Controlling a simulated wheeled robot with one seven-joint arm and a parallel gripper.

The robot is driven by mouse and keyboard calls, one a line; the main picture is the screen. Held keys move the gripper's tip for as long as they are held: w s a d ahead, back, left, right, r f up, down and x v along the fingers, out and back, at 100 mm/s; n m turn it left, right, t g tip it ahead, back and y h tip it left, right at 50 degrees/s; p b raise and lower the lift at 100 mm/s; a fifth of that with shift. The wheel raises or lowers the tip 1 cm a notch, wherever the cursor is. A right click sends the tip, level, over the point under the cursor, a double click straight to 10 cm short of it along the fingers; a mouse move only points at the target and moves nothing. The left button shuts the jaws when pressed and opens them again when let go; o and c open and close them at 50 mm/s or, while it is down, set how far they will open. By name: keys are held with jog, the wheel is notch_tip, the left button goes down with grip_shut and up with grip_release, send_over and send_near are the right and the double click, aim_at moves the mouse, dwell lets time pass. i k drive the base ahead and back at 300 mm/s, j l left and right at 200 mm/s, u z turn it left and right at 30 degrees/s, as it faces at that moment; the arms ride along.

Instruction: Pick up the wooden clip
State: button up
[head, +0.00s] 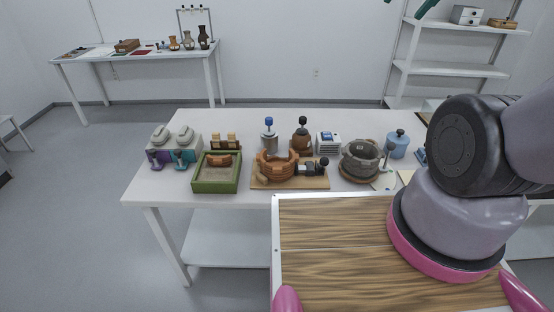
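Two small light-wood pieces, which look like wooden clips, stand side by side at the back left of the white table; the left one (216,142) and the right one (232,141) seem to sit in a dark wooden holder. They are too small to make out in detail. My arm fills the right side of the head view, folded close to my body and well apart from these pieces. My gripper is not in view.
In front of the clips is a green sand tray (216,186) with a brown sherd (222,160). To its right are a partly built brown pot (275,166) on a board and a grey pot (360,158). Bottles (269,140) stand behind. The table's front left is clear.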

aim_at(216, 137)
jog(key=i+j+u, duration=0.1)
jog(key=j, duration=0.25)
jog(key=i+j, duration=0.1)
jog(key=j, duration=0.25)
jog(key=i+j+u, duration=0.15)
jog(key=j, duration=0.2)
jog(key=i+j, duration=0.1)
jog(key=j, duration=0.25)
jog(key=u, duration=0.05)
